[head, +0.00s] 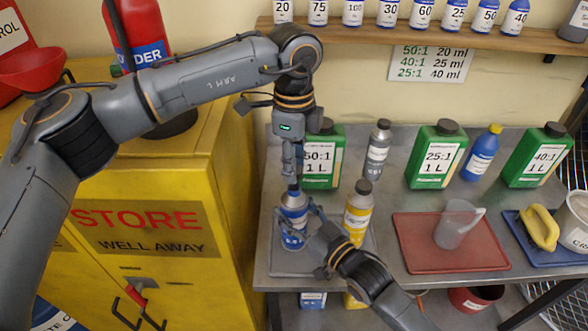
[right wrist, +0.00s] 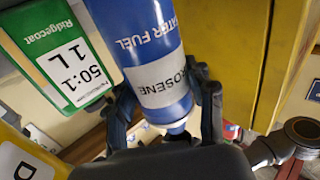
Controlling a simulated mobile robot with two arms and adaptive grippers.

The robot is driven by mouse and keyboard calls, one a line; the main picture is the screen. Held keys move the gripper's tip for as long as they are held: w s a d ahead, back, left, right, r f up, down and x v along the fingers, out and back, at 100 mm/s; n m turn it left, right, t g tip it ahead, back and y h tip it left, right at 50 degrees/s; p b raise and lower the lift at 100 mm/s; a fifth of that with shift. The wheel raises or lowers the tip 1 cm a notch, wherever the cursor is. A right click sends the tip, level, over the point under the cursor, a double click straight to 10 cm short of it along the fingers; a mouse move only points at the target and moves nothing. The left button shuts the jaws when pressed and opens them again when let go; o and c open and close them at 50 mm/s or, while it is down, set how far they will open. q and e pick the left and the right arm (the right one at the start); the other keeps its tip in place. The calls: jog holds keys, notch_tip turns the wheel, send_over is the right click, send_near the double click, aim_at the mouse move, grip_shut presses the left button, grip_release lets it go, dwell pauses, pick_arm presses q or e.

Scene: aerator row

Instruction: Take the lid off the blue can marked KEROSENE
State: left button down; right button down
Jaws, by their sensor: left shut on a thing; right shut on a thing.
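The blue can (head: 293,222) stands upright over a grey tray (head: 290,266) at the left end of the metal bench. In the right wrist view the same can (right wrist: 140,45) shows a grey label ending in "ROSENE" and the words "ATER FUEL". My right gripper (head: 308,232) is shut around the can's body from the front right; its fingers (right wrist: 165,105) lie either side of the can. My left gripper (head: 292,182) points straight down at the can's top and is shut there on the lid. The fingers hide the lid, so I cannot tell whether it is loose.
A yellow can (head: 357,218) stands close right of the blue can. A green 50:1 container (head: 322,160) and a grey can (head: 377,150) stand behind. A red tray (head: 420,258) with a clear jug (head: 455,225) lies further right. A yellow cabinet (head: 225,150) borders the left.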

jog(key=shift+c, duration=2.1)
grip_release()
